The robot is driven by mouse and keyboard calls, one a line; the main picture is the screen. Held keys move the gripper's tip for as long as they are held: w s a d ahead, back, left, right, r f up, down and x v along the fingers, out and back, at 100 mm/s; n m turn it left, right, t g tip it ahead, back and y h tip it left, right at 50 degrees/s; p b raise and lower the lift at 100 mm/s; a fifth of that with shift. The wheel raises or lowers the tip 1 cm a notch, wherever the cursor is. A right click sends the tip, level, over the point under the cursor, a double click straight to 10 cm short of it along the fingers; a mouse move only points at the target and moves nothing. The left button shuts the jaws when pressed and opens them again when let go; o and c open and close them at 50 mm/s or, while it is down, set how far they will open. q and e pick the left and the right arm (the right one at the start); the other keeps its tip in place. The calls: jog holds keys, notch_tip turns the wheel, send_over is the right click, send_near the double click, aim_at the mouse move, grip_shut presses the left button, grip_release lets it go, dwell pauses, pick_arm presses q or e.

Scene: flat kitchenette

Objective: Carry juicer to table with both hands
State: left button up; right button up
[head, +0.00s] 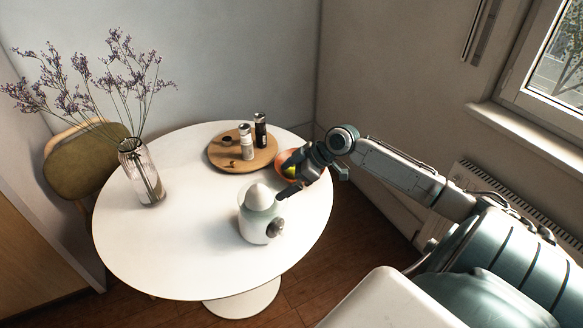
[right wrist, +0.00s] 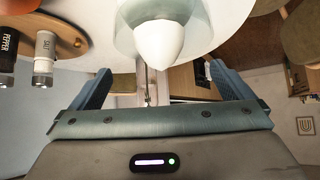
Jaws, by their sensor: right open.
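The juicer (head: 257,222), white with a pale cone-shaped top and a dark round knob, stands upright on the round white table (head: 140,250), near its right side. In the right wrist view the juicer (right wrist: 165,42) shows at the top centre, with its cone pointing down the picture. My right gripper (head: 312,180) is open and empty, just to the upper right of the juicer. In the right wrist view its two blue-grey fingers (right wrist: 160,78) are spread wide with nothing between them. My left gripper is not in view.
A round wooden tray (head: 222,160) holds salt and pepper mills at the back. A bowl with fruit (head: 288,168) is partly hidden behind my right gripper. A vase of purple flowers (head: 143,180) stands at the left. The table's front left is clear. A chair (head: 82,158) stands behind.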

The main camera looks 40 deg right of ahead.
jog(key=shift+v, duration=0.9)
